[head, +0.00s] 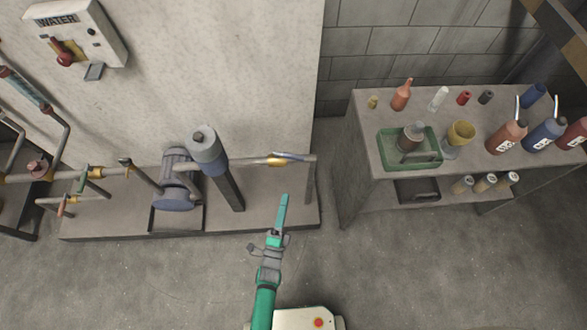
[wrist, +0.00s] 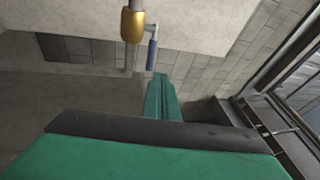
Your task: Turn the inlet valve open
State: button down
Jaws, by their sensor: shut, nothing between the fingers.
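A brass valve (head: 277,161) with a blue lever (head: 292,156) sits on the grey pipe right of the pump. No label shows whether it is the inlet valve. The lever looks roughly in line with the pipe. In the wrist view the brass valve body (wrist: 133,25) is at the top, with the blue lever (wrist: 152,52) beside the pipe. My green gripper (head: 284,203) is shut and empty, in front of the pipe and apart from the lever. Its fingers (wrist: 160,92) show just below the lever's end in the wrist view.
More valves, with red (head: 62,206) and green (head: 83,180) handles, are on the pipes at left. The pump (head: 175,185) and a grey-blue cylinder on a post (head: 206,150) stand left of my gripper. A bench (head: 365,140) with bottles stands right. The floor in front is clear.

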jog(key=f, duration=0.2)
send_near(290, 156)
jog(key=w+d, duration=0.3)
jog(key=w, duration=0.1)
jog(key=shift+w+d+r+g, duration=0.25)
jog(key=shift+w+d+g, duration=0.05)
jog(key=shift+w+d, duration=0.05)
dwell(0.4)
jog(key=shift+w+d, duration=0.75)
jog(key=shift+w, duration=0.15)
jog(key=shift+s, duration=0.1)
